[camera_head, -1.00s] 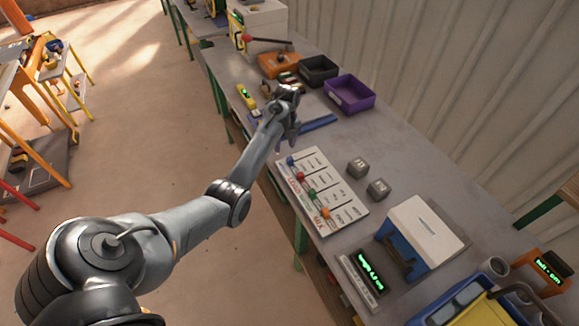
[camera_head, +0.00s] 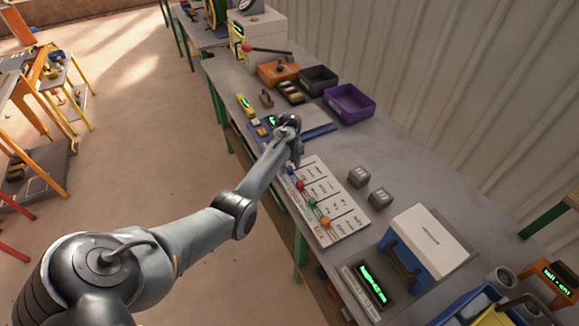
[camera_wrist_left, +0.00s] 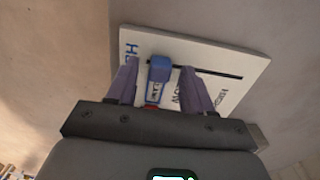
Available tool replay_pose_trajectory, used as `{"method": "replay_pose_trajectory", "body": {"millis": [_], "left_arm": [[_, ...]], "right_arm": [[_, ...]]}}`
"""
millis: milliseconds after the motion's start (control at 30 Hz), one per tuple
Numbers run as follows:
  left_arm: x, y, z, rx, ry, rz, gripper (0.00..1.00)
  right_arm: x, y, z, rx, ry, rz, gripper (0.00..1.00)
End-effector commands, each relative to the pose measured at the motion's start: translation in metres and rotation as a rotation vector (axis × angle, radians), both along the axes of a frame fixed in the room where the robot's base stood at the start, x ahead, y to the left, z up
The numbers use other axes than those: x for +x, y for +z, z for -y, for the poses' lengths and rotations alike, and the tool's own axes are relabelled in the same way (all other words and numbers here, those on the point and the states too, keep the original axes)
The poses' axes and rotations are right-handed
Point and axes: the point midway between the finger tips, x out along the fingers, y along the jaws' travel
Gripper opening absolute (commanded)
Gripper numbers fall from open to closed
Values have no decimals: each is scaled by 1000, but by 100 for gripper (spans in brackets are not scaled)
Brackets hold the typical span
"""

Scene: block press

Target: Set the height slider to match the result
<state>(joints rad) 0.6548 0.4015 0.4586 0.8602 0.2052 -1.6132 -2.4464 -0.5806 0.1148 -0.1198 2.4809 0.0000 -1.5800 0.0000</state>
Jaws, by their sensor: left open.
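A white slider board (camera_head: 350,222) with blue, red, green and orange knobs lies on the workbench. The blue knob (camera_wrist_left: 160,69) is on the row whose blue label begins with "HE" in the left wrist view, near one end of a dark slot. My left gripper (camera_head: 294,164) is at the board's far end, over the blue knob. In the wrist view its two open fingers (camera_wrist_left: 159,84) stand on either side of this knob, with gaps showing. The gripper partly hides the board's far end in the head view. My right gripper is out of view.
Two grey blocks (camera_head: 369,187) lie right of the board. A blue and white press (camera_head: 425,240) and a green-lit display (camera_head: 372,284) stand nearer. Purple (camera_head: 349,103), black and orange bins stand farther back. A blue bar (camera_head: 320,131) lies beyond the gripper.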

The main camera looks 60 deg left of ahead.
Motion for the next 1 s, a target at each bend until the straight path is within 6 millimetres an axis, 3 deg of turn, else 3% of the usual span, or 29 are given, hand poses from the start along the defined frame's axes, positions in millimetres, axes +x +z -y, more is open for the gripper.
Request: {"method": "replay_pose_trajectory", "body": {"millis": [367,700,1000], "left_arm": [[0,-4,0,0,-1,0,51],[0,-4,0,0,0,0,0],[-1,-4,-3,1,6,0,0]], "right_arm": [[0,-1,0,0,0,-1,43],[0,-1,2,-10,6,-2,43],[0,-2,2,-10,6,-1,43]]}}
